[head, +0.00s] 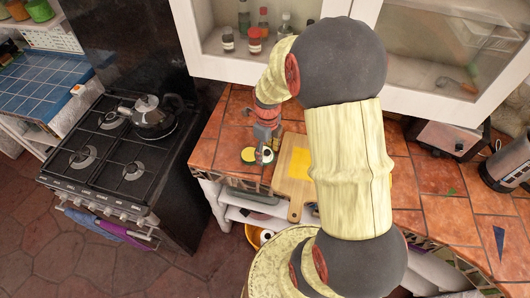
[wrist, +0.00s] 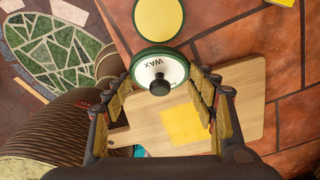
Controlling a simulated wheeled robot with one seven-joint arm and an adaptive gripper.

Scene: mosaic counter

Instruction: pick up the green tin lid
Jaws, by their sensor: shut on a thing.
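The green tin lid (wrist: 160,66) has a white top marked WAX, a green rim and a black knob. My gripper (wrist: 161,78) is shut on it, with a finger on each side of the rim. In the head view the lid (head: 267,156) shows pale below my gripper (head: 267,146). The open tin (wrist: 159,19), with a green rim and yellow wax, stands just beyond the lid in the wrist view. It also shows in the head view (head: 248,155), left of the lid. How high the lid is held is hard to tell.
A wooden board (head: 295,190) with a yellow square (wrist: 185,124) lies close by on the terracotta-tiled counter (head: 225,132). A stove (head: 105,150) with a kettle (head: 152,118) is to the left. Bottles (head: 263,20) stand in the cabinet above. A toaster (head: 446,138) is at right.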

